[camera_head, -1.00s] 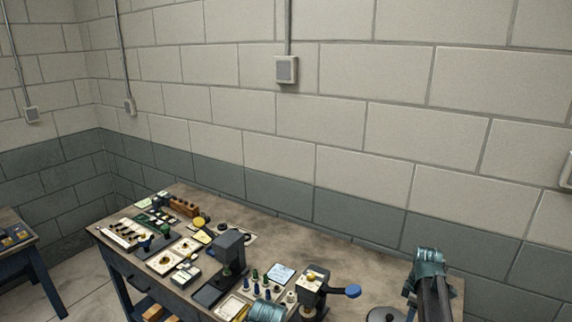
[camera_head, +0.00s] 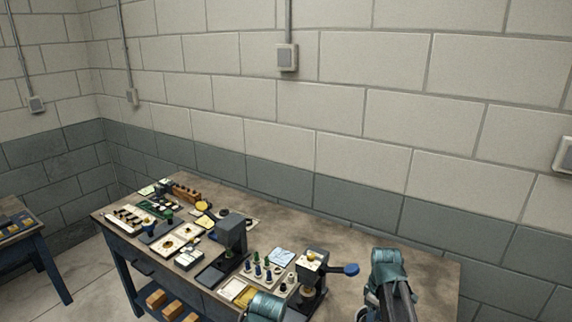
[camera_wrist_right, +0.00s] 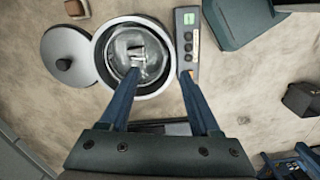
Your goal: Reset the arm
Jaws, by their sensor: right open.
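My right gripper (camera_wrist_right: 161,74) shows in the right wrist view with its two blue fingers apart and nothing between them. Its left fingertip overlaps a round white-rimmed pot (camera_wrist_right: 101,72) with a grey inside and a small metallic piece in it. Its right fingertip overlaps the lower part of a grey panel (camera_wrist_right: 187,17) with a green display. Whether the fingers touch either cannot be told. In the head view, my right arm rises at the bottom right, its gripper not distinguishable. A teal part of my left arm shows at the bottom centre, its gripper out of view.
A knobbed grey lid (camera_wrist_right: 78,43) lies left of the pot. A dark teal base (camera_wrist_right: 245,22) and a dark block (camera_wrist_right: 303,99) lie to the right. The long bench (camera_head: 345,262) has small tools and trays crowding its left half. A second table (camera_head: 42,248) stands far left.

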